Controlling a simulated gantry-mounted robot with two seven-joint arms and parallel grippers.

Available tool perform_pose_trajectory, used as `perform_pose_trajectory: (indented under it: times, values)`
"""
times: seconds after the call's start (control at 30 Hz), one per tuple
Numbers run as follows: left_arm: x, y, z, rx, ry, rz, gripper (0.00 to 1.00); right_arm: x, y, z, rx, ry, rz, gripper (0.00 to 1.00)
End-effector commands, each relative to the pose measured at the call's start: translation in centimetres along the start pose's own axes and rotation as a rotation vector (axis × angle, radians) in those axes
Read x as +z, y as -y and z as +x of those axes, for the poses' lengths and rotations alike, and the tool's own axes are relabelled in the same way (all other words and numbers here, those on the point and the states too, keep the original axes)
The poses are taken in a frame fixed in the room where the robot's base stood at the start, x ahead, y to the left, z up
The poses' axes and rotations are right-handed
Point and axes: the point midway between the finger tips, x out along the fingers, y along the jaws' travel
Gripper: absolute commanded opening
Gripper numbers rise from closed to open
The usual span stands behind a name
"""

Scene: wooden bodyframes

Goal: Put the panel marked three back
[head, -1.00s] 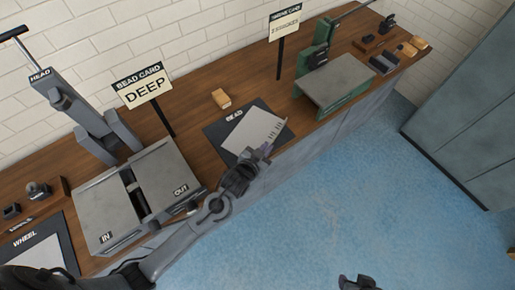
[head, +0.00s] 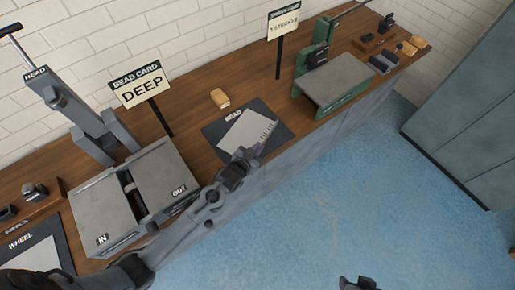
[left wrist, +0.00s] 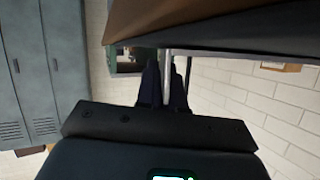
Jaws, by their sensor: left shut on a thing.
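A pale grey panel (head: 240,133) with dark marks along its right edge is over the dark bead mat (head: 212,131) on the bench. I cannot read the marks as a number, nor tell whether it rests flat on the mat. My left gripper (head: 257,149) is shut on the panel's front right edge. Another pale panel (head: 35,268) lies on the wheel mat at lower left, partly hidden by my arm. My right gripper (head: 357,284) barely shows at the bottom edge.
The grey IN/OUT block (head: 168,176) stands left of the mat, near my left arm. A sign reading DEEP (head: 143,87) stands behind it. A wooden block (head: 220,98) lies behind the mat. A green machine (head: 335,85) stands to the right. The blue floor in front is clear.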

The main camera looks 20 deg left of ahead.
Motion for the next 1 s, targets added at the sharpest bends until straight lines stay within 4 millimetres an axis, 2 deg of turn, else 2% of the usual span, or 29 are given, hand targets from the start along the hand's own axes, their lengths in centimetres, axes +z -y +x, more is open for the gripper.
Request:
perform_pose_trajectory:
  times: [0.2, 0.23, 0.4, 0.77, 0.87, 1.0]
  values:
    - [0.0, 0.0, 0.1, -0.001, -0.002, 0.0, 0.0, 0.0, 0.1, 0.1, -0.002, 0.0, 0.003, 0.43]
    - [0.2, 0.0, 0.1, 0.0, 0.001, 0.0, 0.09, 0.0, 0.1, 0.1, -0.002, 0.0, 0.003, 0.43]
    - [0.1, 0.0, 0.1, 0.0, 0.0, 0.0, 0.33, 0.0, 0.1, 0.1, -0.002, 0.0, 0.002, 0.43]
    - [0.0, 0.0, -0.2, 0.0, 0.001, 0.0, 0.33, 0.0, -0.1, -0.1, 0.003, 0.002, -0.005, 0.43]
    - [0.0, 0.0, -1.1, 0.0, 0.001, 0.001, 0.33, 0.0, -0.2, -0.2, 0.005, 0.002, -0.007, 0.43]
    - [-0.1, 0.0, -3.2, 0.0, 0.003, 0.001, 0.33, -0.1, -0.2, -0.7, 0.005, 0.002, -0.008, 0.43]
